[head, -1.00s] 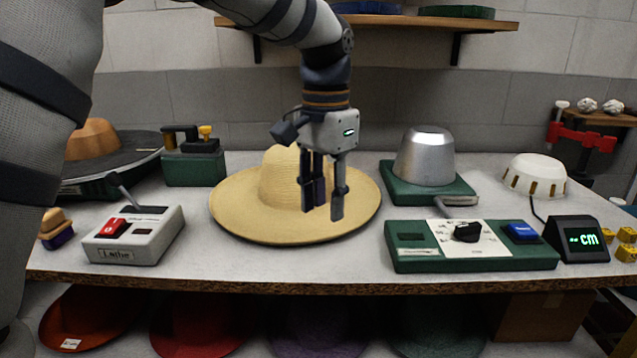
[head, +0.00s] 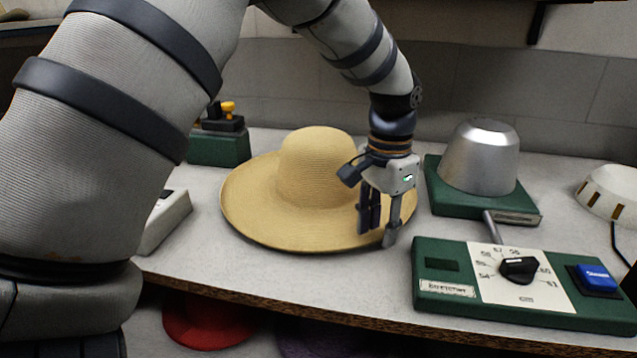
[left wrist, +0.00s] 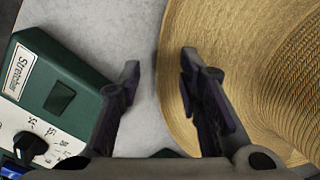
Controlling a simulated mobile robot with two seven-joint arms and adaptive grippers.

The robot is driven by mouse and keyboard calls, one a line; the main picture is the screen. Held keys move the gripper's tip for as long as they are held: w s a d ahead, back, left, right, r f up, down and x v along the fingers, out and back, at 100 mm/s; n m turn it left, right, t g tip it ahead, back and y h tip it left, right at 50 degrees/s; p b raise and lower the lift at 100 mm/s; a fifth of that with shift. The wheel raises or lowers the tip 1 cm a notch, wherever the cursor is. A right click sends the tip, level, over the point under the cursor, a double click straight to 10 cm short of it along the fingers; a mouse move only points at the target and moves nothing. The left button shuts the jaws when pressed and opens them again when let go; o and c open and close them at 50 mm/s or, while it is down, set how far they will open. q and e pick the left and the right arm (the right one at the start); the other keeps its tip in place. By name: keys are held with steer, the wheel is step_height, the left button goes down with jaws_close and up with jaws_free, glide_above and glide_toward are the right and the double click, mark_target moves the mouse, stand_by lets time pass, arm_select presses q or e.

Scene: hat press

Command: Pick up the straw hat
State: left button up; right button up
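The straw hat (head: 312,165) lies on the grey workbench, crown up, its wide round brim flat. My left gripper (head: 380,236) points down over the right edge of the brim and hides part of it. In the left wrist view the left gripper (left wrist: 160,78) has its fingers apart, with nothing held. The brim's curved edge and part of the hat (left wrist: 240,60) show there, with one finger over the brim and the other over bare bench beside it. I cannot tell whether the fingers touch the brim. My right gripper is not in view.
A green stretcher control box (head: 460,285) with a dial and blue button stands at the front right. A metal dome (head: 480,155) on a green base stands behind it. A white lathe box (head: 165,222) is left of the hat. The bench's front edge (head: 260,305) is close.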

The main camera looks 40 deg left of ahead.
arm_select(q)
steer(key=shift+f, duration=0.5)
jaws_close()
steer(key=shift+w+r, duration=0.1)
steer(key=shift+r, duration=0.5)
steer(key=s+d+r, duration=0.3)
steer(key=d+r, duration=0.9)
steer(key=d, duration=0.1)
steer(key=shift+d+p, duration=0.35)
